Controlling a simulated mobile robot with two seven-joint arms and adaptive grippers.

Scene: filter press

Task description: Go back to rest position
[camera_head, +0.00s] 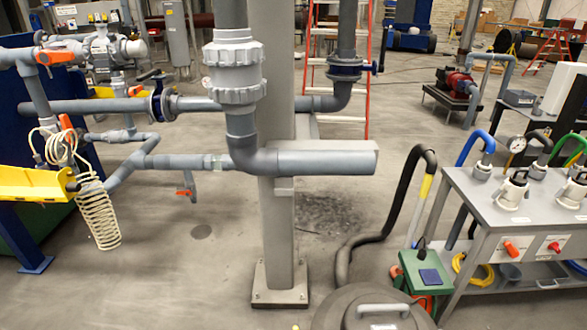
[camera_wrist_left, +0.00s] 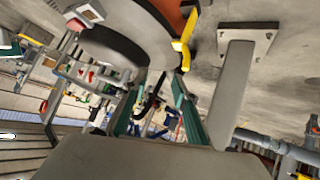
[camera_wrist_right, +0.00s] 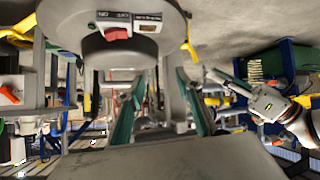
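Neither gripper shows in the camera_head view. In the left wrist view my left gripper (camera_wrist_left: 158,112) has its two green-edged fingers apart, with only distant background between them. In the right wrist view my right gripper (camera_wrist_right: 160,108) also has its fingers apart and looks empty. Part of my other arm (camera_wrist_right: 268,105) shows at the right of that view. A round grey machine (camera_wrist_right: 75,25) with a red switch (camera_wrist_right: 117,33) is near the right gripper at the top of the picture. It also shows in the left wrist view (camera_wrist_left: 125,35). I cannot tell the exact gap.
A round grey lid with a handle (camera_head: 338,312) stands close at the bottom of the head view. A grey post (camera_head: 277,235) carries thick pipes (camera_head: 320,162). A metal cart (camera_head: 480,210) with hoses stands right. Open floor (camera_head: 170,270) lies left of the post.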

